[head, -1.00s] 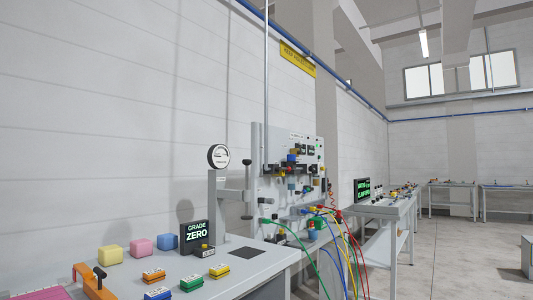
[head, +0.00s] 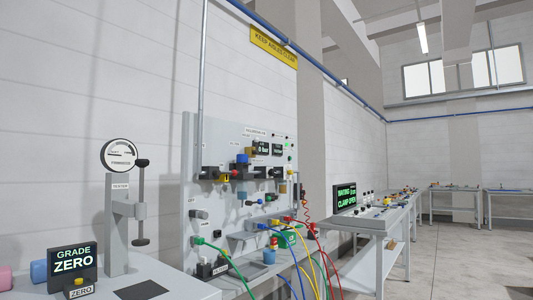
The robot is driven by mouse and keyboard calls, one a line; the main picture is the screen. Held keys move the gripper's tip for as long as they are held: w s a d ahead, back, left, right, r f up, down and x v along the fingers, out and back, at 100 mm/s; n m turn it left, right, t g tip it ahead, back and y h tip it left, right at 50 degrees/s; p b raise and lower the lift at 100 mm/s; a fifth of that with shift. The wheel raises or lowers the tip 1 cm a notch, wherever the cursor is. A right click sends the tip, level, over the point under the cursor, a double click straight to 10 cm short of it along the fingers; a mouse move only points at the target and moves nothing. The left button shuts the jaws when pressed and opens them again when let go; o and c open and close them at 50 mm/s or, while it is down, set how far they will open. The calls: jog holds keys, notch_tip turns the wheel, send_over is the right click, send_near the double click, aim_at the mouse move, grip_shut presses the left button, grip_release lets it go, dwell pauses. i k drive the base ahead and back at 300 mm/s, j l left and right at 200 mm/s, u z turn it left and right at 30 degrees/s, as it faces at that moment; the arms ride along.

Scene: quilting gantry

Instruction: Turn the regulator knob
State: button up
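A grey upright panel (head: 225,131) with pneumatic parts stands against the wall, left of centre. Several coloured knobs and fittings sit on it, among them a blue knob (head: 242,158) on top of the upper row of dark units and a yellow fitting (head: 227,178) below that row. Which one is the regulator knob I cannot tell for sure, as the labels are too small to read. My gripper is not in view.
At left, a bench (head: 200,290) bears a round-dial tester stand (head: 117,225) and a "GRADE ZERO" display (head: 73,265). Coloured hoses (head: 326,262) hang in front of the panel. Another bench (head: 352,249) with a display (head: 344,198) stands at right. Floor (head: 450,250) beyond is clear.

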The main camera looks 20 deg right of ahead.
aim_at(272, 172)
jog(key=i+l, duration=0.15)
jog(key=l, duration=0.2)
jog(key=i+l, duration=0.1)
jog(key=l, duration=0.25)
jog(key=i+l, duration=0.15)
jog(key=l, duration=0.15)
jog(key=i+l, duration=0.1)
jog(key=l, duration=0.25)
jog(key=i+l, duration=0.15)
jog(key=l, duration=0.2)
